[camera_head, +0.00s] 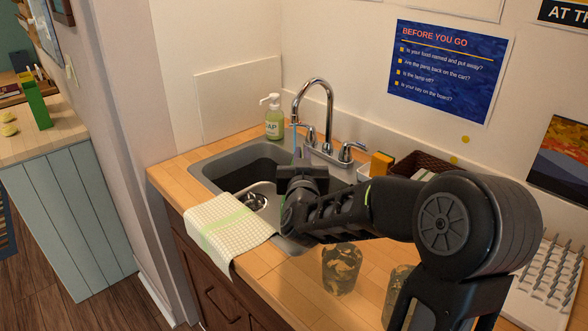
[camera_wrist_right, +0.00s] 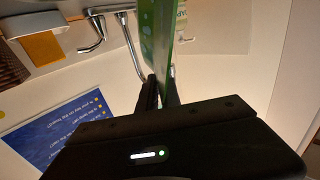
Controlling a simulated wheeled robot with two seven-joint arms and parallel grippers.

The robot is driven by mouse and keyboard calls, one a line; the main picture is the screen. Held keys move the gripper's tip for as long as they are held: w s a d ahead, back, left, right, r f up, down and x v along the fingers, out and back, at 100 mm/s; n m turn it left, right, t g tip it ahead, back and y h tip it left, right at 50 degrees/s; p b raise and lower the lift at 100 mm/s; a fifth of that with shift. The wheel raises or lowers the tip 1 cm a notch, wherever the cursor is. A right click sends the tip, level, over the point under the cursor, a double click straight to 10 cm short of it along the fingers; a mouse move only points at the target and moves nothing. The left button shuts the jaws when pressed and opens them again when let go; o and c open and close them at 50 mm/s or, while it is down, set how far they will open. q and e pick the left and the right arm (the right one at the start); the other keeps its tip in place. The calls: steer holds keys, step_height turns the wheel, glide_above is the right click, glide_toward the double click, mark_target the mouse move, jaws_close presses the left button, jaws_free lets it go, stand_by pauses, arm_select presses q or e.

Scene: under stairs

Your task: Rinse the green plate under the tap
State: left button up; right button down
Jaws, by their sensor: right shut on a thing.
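My right gripper (camera_head: 303,180) is over the sink (camera_head: 219,161), just below and in front of the tap (camera_head: 328,95). In the right wrist view its fingers (camera_wrist_right: 159,92) are shut on the green plate (camera_wrist_right: 166,60), which shows nearly edge-on as a narrow green strip. In the head view the gripper and arm hide most or all of the plate. A thin bluish line, seemingly water, drops from the spout close to the gripper. I cannot tell whether it touches the plate. My left gripper is not in view.
A soap bottle (camera_head: 274,119) stands behind the sink. A checked cloth (camera_head: 229,229) hangs over the front edge. A yellow sponge (camera_head: 381,163) and a brown basket (camera_head: 424,164) are right of the tap. Patterned glasses (camera_head: 341,268) and a drying rack (camera_head: 548,285) stand on the right.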

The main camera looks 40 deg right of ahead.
steer(key=s+a+r+p, duration=0.1)
steer(key=r, duration=0.1)
steer(key=s+a+r+p, duration=0.1)
steer(key=s+a+r, duration=0.1)
steer(key=shift+p, duration=0.4)
steer(key=shift+s+a+r, duration=0.1)
steer(key=shift+s+a, duration=0.15)
steer(key=shift+a, duration=0.05)
steer(key=shift+r, duration=0.1)
stand_by(0.4)
